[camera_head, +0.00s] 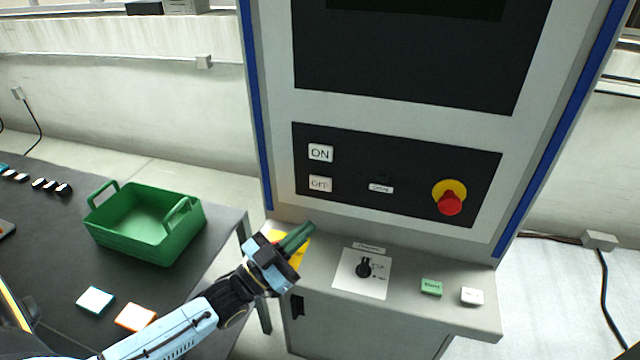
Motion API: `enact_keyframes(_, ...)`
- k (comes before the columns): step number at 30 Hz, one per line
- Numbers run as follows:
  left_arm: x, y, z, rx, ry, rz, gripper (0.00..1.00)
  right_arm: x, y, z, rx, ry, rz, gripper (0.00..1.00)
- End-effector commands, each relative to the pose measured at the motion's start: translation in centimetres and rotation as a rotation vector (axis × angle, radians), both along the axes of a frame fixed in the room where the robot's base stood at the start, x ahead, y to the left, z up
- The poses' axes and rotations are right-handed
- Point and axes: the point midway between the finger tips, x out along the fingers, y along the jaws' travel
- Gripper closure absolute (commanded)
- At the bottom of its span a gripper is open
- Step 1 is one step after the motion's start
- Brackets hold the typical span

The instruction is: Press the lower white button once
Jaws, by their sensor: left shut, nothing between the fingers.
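Two white buttons sit one above the other on the black panel (410,205) of the machine. The upper white button (320,153) reads ON. The lower white button (319,183) appears to read OFF and is fully visible. My left gripper (306,232) is shut and empty, its green fingers pointing up and right. In the picture it is below the lower white button, in front of the left end of the machine's ledge, and apart from the button. My right gripper is out of view.
A red knob (450,203) on a yellow ring is at the panel's right. The ledge carries a black rotary switch (364,267), a green button (431,287) and a white button (472,296). A green crate (150,248) stands on the dark table (60,245) at left.

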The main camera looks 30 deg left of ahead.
Motion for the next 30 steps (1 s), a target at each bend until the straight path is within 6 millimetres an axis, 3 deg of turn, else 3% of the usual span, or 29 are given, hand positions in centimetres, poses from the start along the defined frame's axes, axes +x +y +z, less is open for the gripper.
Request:
enact_keyframes(6, -0.5, 1.0, 1.4, -0.015, -0.106, -0.028, 1.0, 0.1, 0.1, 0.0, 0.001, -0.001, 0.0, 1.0)
enact_keyframes(19, -0.2, 1.1, 1.4, -0.017, -0.112, -0.029, 1.0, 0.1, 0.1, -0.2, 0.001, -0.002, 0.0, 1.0)
enact_keyframes(30, 4.2, 2.1, 1.2, -0.015, -0.113, -0.028, 1.0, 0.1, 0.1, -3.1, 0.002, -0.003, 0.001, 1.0)
